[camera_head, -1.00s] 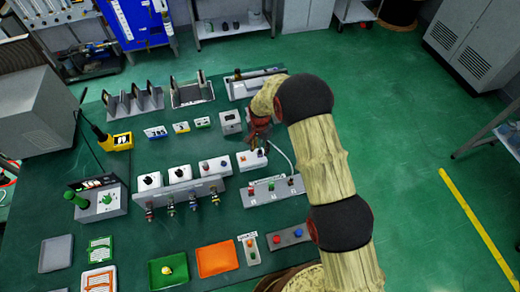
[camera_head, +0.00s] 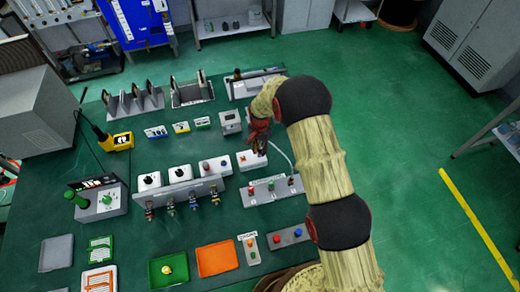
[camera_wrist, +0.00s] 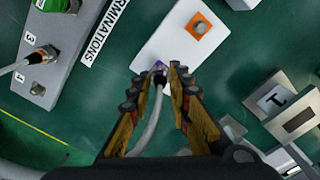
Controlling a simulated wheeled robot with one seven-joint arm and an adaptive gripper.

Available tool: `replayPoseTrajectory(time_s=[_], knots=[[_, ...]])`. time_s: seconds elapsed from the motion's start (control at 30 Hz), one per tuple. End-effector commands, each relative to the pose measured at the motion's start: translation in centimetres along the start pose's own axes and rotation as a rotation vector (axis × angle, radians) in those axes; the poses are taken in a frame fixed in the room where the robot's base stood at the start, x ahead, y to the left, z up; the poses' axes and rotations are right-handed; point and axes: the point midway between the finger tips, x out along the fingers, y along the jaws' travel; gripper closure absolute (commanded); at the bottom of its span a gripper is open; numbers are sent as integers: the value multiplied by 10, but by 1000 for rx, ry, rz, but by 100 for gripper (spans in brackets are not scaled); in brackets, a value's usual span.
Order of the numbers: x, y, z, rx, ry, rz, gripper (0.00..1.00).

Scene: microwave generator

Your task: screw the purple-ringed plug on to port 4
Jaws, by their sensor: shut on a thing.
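My gripper (camera_wrist: 167,70) is shut on the purple-ringed plug (camera_wrist: 159,67), at the near edge of a white box (camera_wrist: 165,43). A bit of purple shows between the fingertips. I cannot tell whether the plug touches the box or is held just above it. A grey cable (camera_wrist: 151,128) runs back from the plug between the fingers. The grey terminations panel (camera_wrist: 57,68) is at left in the wrist view, with numbers 1 and 3 readable; it also shows in the head view (camera_head: 250,202). I cannot make out a number 4. My gripper (camera_head: 259,148) partly hides the white box in the head view.
An orange square with a dark fitting (camera_wrist: 198,27) is on the white box. A cable (camera_wrist: 17,67) is attached at the panel's 3, and a green fitting (camera_wrist: 52,5) stands beyond. A grey device (camera_wrist: 296,118) is at right. Green surface lies between box and panel.

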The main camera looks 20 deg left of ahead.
Motion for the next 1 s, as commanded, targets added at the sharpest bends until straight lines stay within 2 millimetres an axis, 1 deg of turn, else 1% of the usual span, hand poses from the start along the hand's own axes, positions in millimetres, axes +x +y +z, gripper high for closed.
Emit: replayPoseTrajectory(time_s=[0.03,0.1,0.37,0.57,0.77,1.0], knots=[[0,0,0,0,0,0,97],[0,0,0,0,0,0,100],[0,0,0,-7,0,0,100],[1,0,0,-62,1,-1,100],[2,-1,0,-191,1,-1,100],[1,-1,-1,-412,2,-2,100]])
